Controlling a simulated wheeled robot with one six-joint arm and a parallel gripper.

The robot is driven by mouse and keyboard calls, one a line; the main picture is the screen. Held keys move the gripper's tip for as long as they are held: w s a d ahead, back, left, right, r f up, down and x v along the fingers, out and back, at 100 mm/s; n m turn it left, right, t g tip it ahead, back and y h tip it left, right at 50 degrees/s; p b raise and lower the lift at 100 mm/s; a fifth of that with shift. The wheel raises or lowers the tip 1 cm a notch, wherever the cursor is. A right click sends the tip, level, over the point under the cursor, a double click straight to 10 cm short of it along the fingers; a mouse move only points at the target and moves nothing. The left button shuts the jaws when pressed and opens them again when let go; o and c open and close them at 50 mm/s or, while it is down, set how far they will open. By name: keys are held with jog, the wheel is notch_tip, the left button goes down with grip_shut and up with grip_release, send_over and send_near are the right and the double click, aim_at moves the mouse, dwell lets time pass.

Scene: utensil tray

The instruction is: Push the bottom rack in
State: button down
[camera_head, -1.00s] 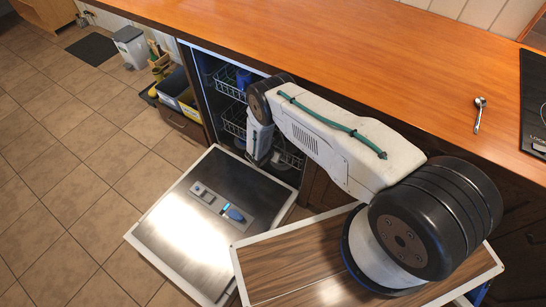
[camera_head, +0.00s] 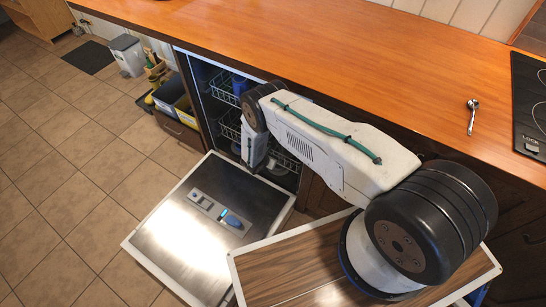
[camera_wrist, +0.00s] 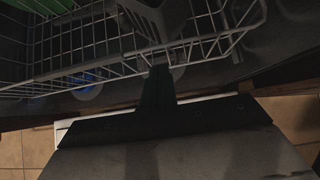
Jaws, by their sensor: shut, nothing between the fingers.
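The bottom rack (camera_head: 287,160) is a wire basket low inside the open dishwasher, partly hidden behind my arm. In the wrist view, a wire rack (camera_wrist: 205,47) spans the upper part of the picture, with green and blue items in or behind it. My gripper (camera_wrist: 158,72) is shut and empty, its dark fingers at the rack's near wire edge. I cannot tell whether they touch it. In the head view my wrist points down into the dishwasher opening, and the fingertips are hidden.
The dishwasher door (camera_head: 205,250) lies folded down in front of the opening. An upper rack (camera_head: 222,88) is above. The orange counter (camera_head: 330,50) overhangs the opening and carries a spoon (camera_head: 473,112). Bins (camera_head: 170,95) stand to the left. Tiled floor is free at the left.

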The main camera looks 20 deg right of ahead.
jog(key=a+f+v, duration=0.1)
jog(key=v, duration=1)
jog(key=shift+s, duration=0.4)
